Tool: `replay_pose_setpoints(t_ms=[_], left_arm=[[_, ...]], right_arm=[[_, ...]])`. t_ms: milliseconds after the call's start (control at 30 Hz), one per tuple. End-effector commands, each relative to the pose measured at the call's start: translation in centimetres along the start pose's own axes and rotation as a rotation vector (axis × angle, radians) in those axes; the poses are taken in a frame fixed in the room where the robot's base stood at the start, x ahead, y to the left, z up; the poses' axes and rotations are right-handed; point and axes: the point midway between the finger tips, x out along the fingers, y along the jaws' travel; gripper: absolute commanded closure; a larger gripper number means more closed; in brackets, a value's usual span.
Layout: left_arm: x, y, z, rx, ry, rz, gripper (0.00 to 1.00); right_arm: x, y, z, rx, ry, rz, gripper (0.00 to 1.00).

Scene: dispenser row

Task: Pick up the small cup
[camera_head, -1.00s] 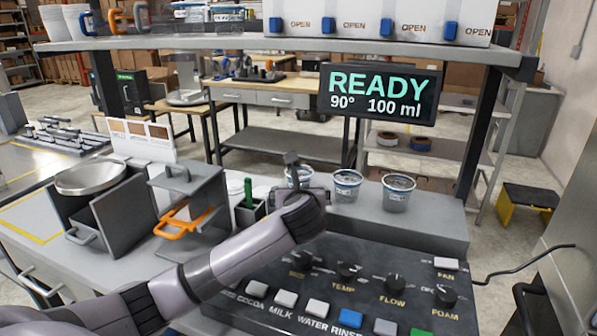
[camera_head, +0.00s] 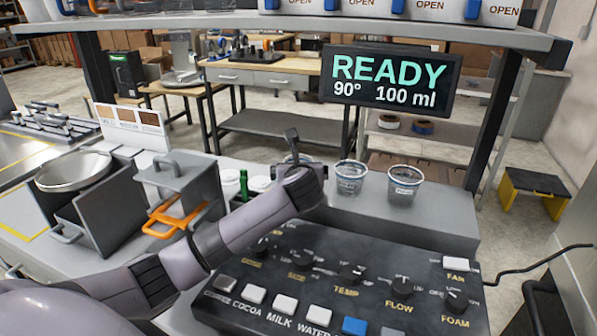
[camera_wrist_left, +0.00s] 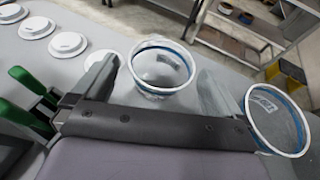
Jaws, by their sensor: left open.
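Three clear cups with blue bands stand upright in a row on the grey ledge. The left cup (camera_head: 289,160) is mostly hidden behind my left gripper (camera_head: 292,150) in the head view. In the left wrist view that cup (camera_wrist_left: 163,68) sits between the two spread fingers of my left gripper (camera_wrist_left: 160,82), which is open; I cannot tell whether they touch it. The middle cup (camera_head: 350,178) and the right cup (camera_head: 403,187) stand to its right. Another cup (camera_wrist_left: 278,120) shows at the right of the wrist view. My right gripper is not in view.
A panel with knobs and buttons (camera_head: 330,285) lies in front of the ledge (camera_head: 440,215). Green-handled tools (camera_wrist_left: 33,85) and white lids (camera_wrist_left: 68,44) are left of the gripper. A READY screen (camera_head: 390,80) hangs above, and a grey box with an orange handle (camera_head: 175,180) stands left.

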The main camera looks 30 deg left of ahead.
Motion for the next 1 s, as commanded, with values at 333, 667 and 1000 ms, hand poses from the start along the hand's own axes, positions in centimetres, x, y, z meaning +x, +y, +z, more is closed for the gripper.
replay_pose_setpoints(t_ms=[333, 667, 1000], left_arm=[[2.9, -0.1, 0.0, -0.001, 0.0, -0.001, 0.0], [3.0, -0.1, 0.0, 0.0, 0.0, -0.001, 0.2], [3.0, -0.1, 0.0, 0.0, 0.0, -0.001, 0.54]], right_arm=[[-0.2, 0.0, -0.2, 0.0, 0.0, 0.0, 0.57], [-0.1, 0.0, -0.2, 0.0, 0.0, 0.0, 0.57], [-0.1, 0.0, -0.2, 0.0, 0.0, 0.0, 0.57]])
